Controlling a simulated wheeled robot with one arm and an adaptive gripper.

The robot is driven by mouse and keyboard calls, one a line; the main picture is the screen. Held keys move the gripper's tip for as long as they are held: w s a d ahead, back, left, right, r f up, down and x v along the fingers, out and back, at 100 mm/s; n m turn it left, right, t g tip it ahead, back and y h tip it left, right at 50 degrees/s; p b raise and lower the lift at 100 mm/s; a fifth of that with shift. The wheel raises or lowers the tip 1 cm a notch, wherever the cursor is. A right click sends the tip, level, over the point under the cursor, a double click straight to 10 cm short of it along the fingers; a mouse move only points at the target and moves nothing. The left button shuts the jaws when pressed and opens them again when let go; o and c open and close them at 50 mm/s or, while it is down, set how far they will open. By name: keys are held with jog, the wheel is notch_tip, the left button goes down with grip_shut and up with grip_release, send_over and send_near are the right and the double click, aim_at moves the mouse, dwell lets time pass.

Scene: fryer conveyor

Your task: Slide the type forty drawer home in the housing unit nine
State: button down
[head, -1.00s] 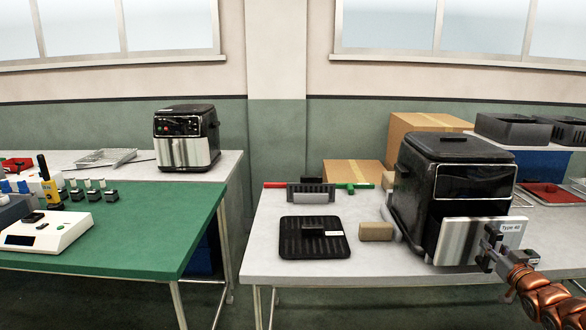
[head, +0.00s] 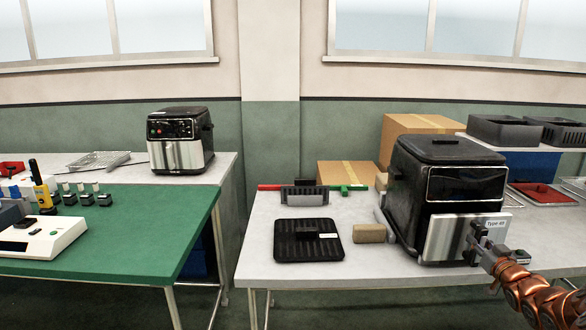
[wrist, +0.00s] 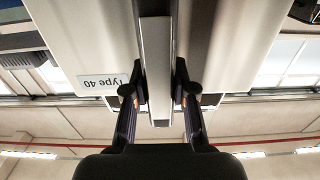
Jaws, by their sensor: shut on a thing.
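The drawer has a brushed steel front (head: 441,240) with a "Type 40" label, which shows upside down in the wrist view (wrist: 102,81). It sits at the lower front of the black housing (head: 450,165) on the right table. Its front panel appears to stand slightly proud of the housing; the remaining gap is hard to judge. My gripper (head: 475,246) is at the right part of the panel, shut on the drawer's upright handle (wrist: 156,60). In the wrist view one finger lies on each side of the handle. The drawer's inside is hidden.
A tan block (head: 370,233) and a black grill plate (head: 309,240) lie left of the housing on the table (head: 350,268). Cardboard boxes (head: 415,127) stand behind. Another fryer (head: 181,140) is on the far left table. The table's front edge runs below the drawer.

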aim_at(468, 231)
jog(key=shift+w+p, duration=1.15)
jog(key=shift+w, duration=1.8)
jog(key=c, duration=0.9)
grip_release()
jog(key=shift+s, duration=0.1)
jog(key=shift+o, duration=0.2)
jog(key=o, duration=0.3)
jog(key=shift+s+b, duration=0.85)
jog(key=shift+s, duration=2.65)
